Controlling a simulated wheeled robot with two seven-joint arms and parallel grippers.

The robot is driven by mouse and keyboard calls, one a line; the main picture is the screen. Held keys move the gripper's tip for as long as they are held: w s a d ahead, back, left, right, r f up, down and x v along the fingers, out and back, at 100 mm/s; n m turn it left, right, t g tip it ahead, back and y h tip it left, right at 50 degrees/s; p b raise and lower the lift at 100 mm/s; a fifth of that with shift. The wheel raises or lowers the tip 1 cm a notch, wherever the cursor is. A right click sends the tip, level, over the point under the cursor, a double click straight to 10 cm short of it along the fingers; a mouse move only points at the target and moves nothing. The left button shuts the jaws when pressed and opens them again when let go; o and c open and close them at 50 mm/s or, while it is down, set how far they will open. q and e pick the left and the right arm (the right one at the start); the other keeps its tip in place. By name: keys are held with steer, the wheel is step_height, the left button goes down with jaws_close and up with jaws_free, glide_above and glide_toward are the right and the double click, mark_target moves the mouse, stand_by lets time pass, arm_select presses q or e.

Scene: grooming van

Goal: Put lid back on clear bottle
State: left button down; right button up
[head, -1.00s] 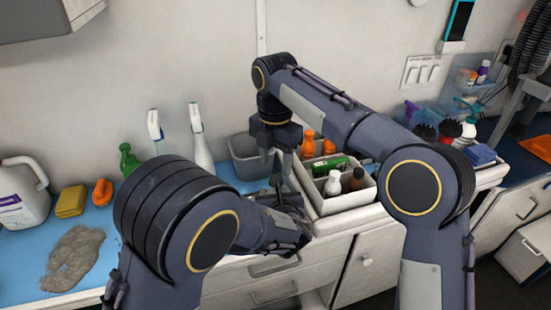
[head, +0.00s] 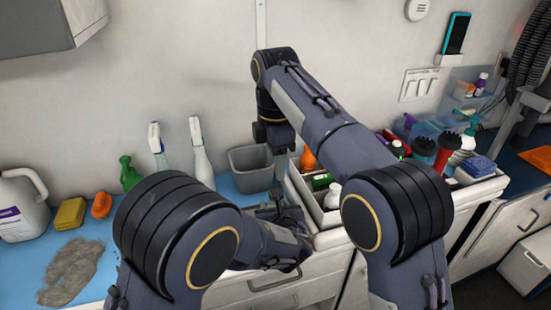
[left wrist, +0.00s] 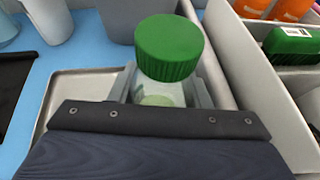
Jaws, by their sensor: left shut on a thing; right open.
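The clear bottle (left wrist: 150,92) stands upright between the fingers of my left gripper (left wrist: 160,84), which is shut on it. The green lid (left wrist: 168,48) sits on top of the bottle in the left wrist view; I cannot tell how tightly it is seated. In the head view my left gripper (head: 280,207) is mostly behind my own arm, and the bottle cannot be made out there. My right gripper (head: 274,142) is open and points down above the counter, beyond the left one; its fingertips are hard to make out. No lid shows in it.
A metal tray (left wrist: 62,92) lies by the bottle. A grey bin (head: 252,168) stands behind on the blue mat, and a white divided caddy (head: 325,217) with bottles is close on the right.

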step_height(320, 180, down, 8)
steer(key=shift+r, duration=0.1)
steer(key=shift+w, duration=0.1)
stand_by(0.3)
steer(key=c, duration=1)
steer(key=m, duration=0.3)
steer(key=o, duration=1.1)
steer(key=shift+c, duration=0.2)
